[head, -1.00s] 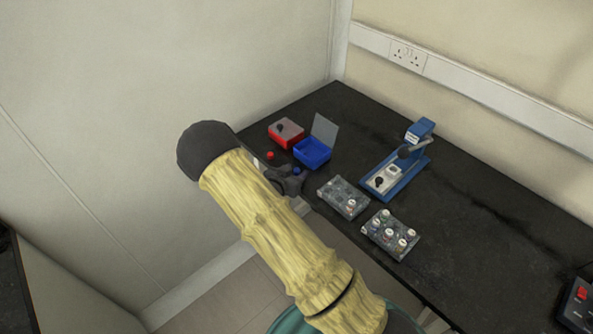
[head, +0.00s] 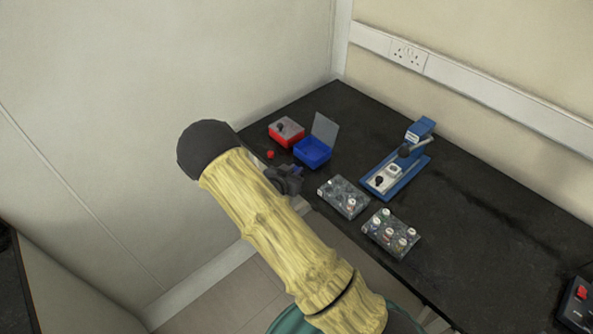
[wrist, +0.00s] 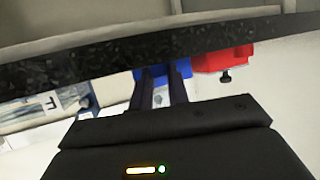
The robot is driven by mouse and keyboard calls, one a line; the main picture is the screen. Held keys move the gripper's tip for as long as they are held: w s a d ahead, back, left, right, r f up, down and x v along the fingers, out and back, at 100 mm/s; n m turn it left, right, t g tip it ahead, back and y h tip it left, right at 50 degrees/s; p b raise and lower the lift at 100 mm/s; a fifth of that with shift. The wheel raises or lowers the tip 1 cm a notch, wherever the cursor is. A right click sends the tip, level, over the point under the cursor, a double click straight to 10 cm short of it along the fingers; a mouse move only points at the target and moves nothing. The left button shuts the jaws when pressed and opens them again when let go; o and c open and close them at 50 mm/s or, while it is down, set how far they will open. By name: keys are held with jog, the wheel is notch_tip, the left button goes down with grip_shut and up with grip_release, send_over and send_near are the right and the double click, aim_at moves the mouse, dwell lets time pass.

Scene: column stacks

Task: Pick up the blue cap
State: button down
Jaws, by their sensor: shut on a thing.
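My gripper (head: 292,175) is at the near left edge of the black table, just in front of the open blue box. It is shut on the blue cap (head: 298,169), of which only a small blue bit shows at the fingertips in the head view. In the wrist view the two dark fingers of my gripper (wrist: 162,75) stand close together against blue. There I cannot tell the cap from the blue box behind it. Whether the cap is clear of the table top is hard to tell.
The blue box (head: 313,153) stands with its lid up, beside a red box (head: 287,132). A small red cap (head: 270,155) lies in front of the red box. Two grey trays (head: 343,197) with small parts and a blue press (head: 398,175) are to the right.

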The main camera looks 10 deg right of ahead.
notch_tip(320, 180, up, 10)
dwell(0.6)
